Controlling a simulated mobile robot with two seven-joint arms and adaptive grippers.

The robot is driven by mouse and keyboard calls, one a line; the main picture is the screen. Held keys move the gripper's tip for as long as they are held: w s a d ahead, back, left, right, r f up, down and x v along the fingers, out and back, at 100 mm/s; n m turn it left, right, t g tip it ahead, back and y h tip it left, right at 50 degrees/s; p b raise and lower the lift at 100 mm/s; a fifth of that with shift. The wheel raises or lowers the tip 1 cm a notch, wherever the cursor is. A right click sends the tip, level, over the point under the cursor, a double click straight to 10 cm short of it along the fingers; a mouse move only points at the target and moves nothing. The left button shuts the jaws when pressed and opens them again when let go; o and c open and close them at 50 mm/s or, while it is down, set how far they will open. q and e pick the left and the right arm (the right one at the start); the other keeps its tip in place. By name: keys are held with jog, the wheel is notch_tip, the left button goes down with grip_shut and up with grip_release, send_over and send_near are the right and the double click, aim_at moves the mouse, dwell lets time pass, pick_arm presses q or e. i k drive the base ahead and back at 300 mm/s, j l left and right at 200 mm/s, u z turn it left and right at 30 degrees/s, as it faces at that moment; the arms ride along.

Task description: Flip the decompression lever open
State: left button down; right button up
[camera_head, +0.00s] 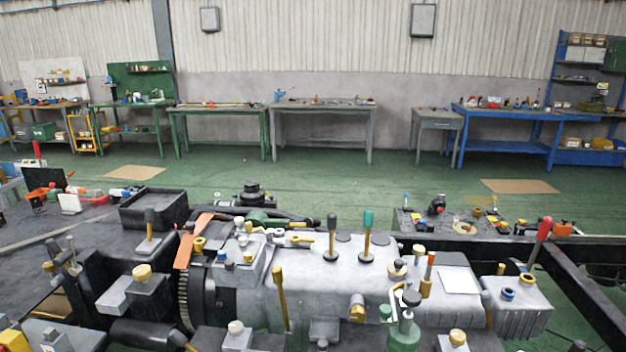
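A large grey engine and gearbox block (330,285) fills the lower middle, with several levers on it. One lever has a teal knob (368,219) and stands upright beside a lever with a black knob (332,221). An orange flat lever (192,242) leans at the left, above a toothed ring (186,295). A red-handled lever (544,228) tilts right at the right end. A yellow lever (280,297) stands at the front. I cannot tell which one is the decompression lever or whether it is open. Neither gripper shows.
A black open tray (155,208) sits behind the engine at the left. Dark frame rails (580,285) run along the right. Small loose parts lie on a surface (410,225) at the back right.

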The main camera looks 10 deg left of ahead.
aim_at(150, 216)
jog(key=u, duration=1.35)
jog(key=i+j, duration=0.1)
jog(key=j, duration=0.3)
jog(key=i+j, duration=0.1)
jog(key=j, duration=0.25)
jog(key=i+j, duration=0.1)
jog(key=j, duration=0.3)
jog(key=i+j, duration=0.1)
jog(key=j, duration=0.3)
